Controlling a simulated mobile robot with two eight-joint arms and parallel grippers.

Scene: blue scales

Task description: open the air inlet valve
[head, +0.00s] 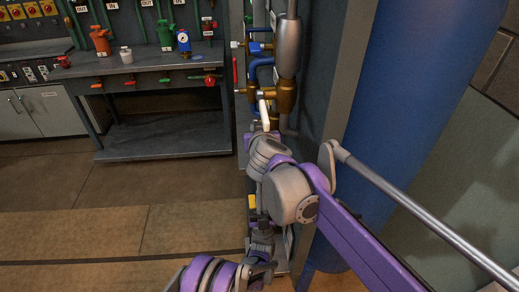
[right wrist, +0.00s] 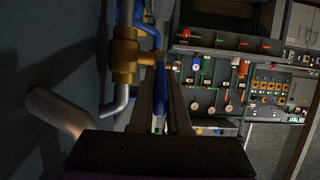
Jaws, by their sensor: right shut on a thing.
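In the right wrist view, a blue lever handle (right wrist: 161,76) lies between the two dark fingers of my right gripper (right wrist: 161,100), which is shut on it. A brass valve body (right wrist: 125,55) stands just left of the fingers, with blue and grey pipe joined to it. The brass fitting also shows in the head view (head: 287,97), under a grey cylinder (head: 288,45). There my right arm reaches up to this pipework, and its own wrist hides much of the grip. My left arm is low in the head view; its gripper (head: 263,270) is dark and unclear.
A workbench (head: 165,140) with gauges and red and green valves stands at the back left. A large blue column (head: 415,100) rises right of the pipework, close to my right arm. A red lever (head: 235,70) hangs left of the pipes. The tiled floor at left is clear.

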